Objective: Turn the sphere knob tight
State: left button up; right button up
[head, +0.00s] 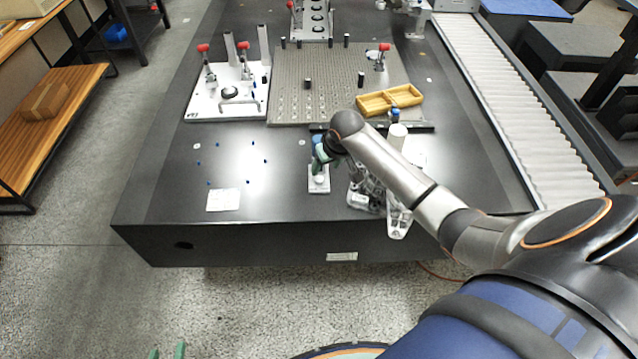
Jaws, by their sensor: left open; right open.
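A small pale stand (319,184) with a rounded whitish top is near the front of the dark table. I take it to be the sphere knob's fixture, but the knob itself is too small and partly covered to make out. My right gripper (319,161), with green fingertips, points down just above and behind this stand. It is open; whether it touches anything cannot be told, as the wrist hides part of it.
The dark table (150,190) carries a grey hole plate (290,85), a white plate with red-handled clamps (200,105) and a yellow tray (375,104). Metal parts (398,221) stand right of the stand. A white label (223,200) and small blue dots lie left, where the tabletop is otherwise clear.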

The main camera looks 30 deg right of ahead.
jog(key=shift+n+t+y, duration=0.3)
jog(key=shift+n+t, duration=0.2)
jog(key=shift+n, duration=0.2)
jog(key=s+a+f, duration=0.2)
jog(key=s+a, duration=0.1)
jog(key=s+a+f, duration=0.1)
jog(key=s+a, duration=0.1)
jog(key=shift+s+f, duration=0.1)
jog(key=shift+f, duration=0.3)
jog(key=s+a+f+n+t+y, duration=0.1)
jog(key=s+a+f, duration=0.2)
jog(key=s+a, duration=0.3)
jog(key=s+a+f+n+t+y+b, duration=0.1)
jog(key=s+a+f+t, duration=0.1)
jog(key=s+a, duration=0.4)
jog(key=shift+s+f, duration=0.55)
jog(key=shift+s, duration=1.9)
